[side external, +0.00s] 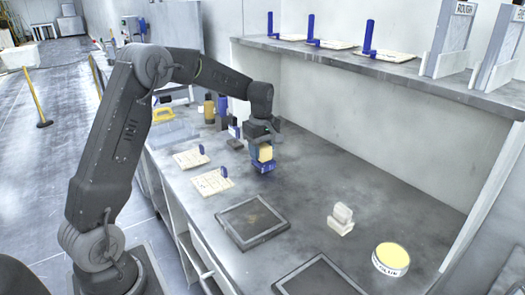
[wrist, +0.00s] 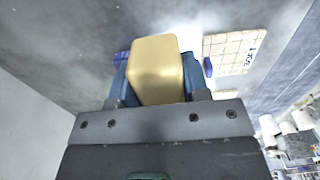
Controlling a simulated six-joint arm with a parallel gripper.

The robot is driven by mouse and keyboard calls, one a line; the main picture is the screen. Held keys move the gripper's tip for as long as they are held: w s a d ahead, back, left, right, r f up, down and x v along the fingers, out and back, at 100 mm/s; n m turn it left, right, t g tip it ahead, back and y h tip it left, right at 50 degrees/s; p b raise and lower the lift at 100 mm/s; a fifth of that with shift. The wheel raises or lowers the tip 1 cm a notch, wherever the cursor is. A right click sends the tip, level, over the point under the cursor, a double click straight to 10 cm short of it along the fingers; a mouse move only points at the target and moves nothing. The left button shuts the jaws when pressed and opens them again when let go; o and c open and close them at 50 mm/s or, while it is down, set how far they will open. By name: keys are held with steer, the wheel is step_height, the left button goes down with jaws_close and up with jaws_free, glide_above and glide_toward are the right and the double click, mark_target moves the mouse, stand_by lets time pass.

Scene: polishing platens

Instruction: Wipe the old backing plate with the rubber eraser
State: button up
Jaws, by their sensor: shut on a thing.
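My gripper (side external: 265,166) is shut on a tan block, the rubber eraser (side external: 265,153), and holds it over the bench. In the wrist view the eraser (wrist: 156,72) sits between the blue fingers. Two dark square plates with raised rims lie on the bench. The nearer-to-gripper plate (side external: 251,223) has faint brownish marks on its face and lies below and slightly left of my gripper, apart from the eraser. The other plate (side external: 318,277) is cut off by the bottom edge. No readable label shows which one is old.
Two cream boards with blue tabs (side external: 190,158) (side external: 211,182) lie left of my gripper. A clear block (side external: 340,218) and a round yellow-topped tub (side external: 391,258) stand to the right. Bottles (side external: 222,106) stand behind my gripper. A shelf (side external: 400,70) runs along the back wall.

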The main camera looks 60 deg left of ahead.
steer(key=shift+d, duration=0.1)
steer(key=shift+c, duration=0.5)
steer(key=s+d, duration=0.6)
glide_above(245, 222)
steer(key=f, duration=0.2)
steer(key=shift+f, duration=3.5)
steer(key=shift+w+f, duration=0.15)
steer(key=shift+w, duration=0.15)
steer(key=shift+c, duration=0.3)
steer(key=shift+w+f, duration=0.2)
steer(key=shift+w, duration=1.35)
steer(key=shift+w+r, duration=0.1)
steer(key=shift+w, duration=0.15)
steer(key=s, duration=0.4)
step_height(245, 222, up, 8)
